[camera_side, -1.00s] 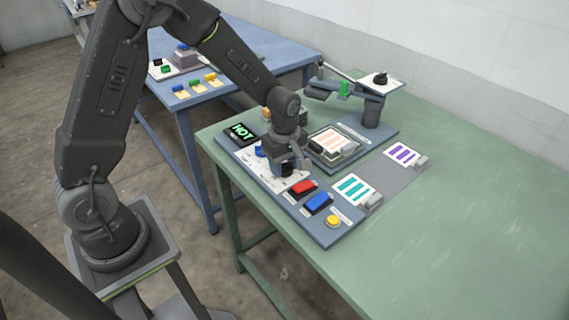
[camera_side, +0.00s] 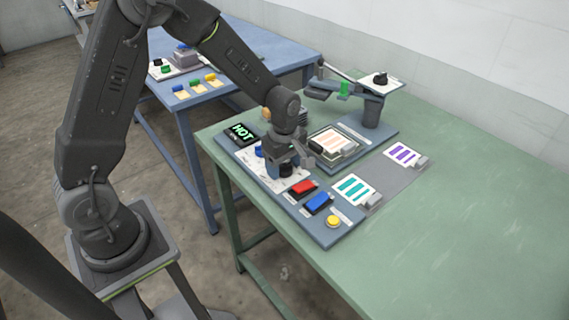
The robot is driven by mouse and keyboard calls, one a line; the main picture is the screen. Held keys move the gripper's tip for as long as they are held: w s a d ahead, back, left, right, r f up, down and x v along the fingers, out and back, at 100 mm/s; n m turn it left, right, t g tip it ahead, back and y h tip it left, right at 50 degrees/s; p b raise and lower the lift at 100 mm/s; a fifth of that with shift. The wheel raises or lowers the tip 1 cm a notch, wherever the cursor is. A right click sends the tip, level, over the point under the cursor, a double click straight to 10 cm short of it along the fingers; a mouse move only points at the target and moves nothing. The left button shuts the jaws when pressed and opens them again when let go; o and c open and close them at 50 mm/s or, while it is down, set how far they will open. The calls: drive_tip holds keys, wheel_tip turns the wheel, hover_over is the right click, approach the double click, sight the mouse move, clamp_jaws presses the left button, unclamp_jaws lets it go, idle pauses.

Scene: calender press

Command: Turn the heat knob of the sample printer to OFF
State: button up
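The sample printer's control panel (camera_side: 323,235) lies along the left edge of the green table. A dark round knob (camera_side: 285,171) shows on its white marked plate (camera_side: 296,182), just under my gripper (camera_side: 288,166). My gripper points down, with one grey finger on each side of the knob. I cannot tell whether the fingers touch it. The hand hides part of the plate, so I cannot read the setting. The black display (camera_side: 240,132) reads HOT in green.
A red switch (camera_side: 303,187), a blue switch (camera_side: 318,203) and a yellow button (camera_side: 333,222) sit close in front of my gripper. The table's right side is clear.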

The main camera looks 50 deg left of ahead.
sight(283, 165)
wheel_tip(283, 165, up, 14)
idle(0.7)
drive_tip(key=s+d+r+m+t, duration=0.1)
drive_tip(key=s+r+m, duration=0.3)
drive_tip(key=s+m, duration=0.5)
drive_tip(key=s+d+r+m+t, duration=0.1)
drive_tip(key=s+r+m+t, duration=0.2)
drive_tip(key=s+m, duration=0.6)
drive_tip(key=shift+s+d+r+t, duration=0.2)
drive_tip(key=shift+s+r+t, duration=0.15)
drive_tip(key=shift+s+t, duration=0.5)
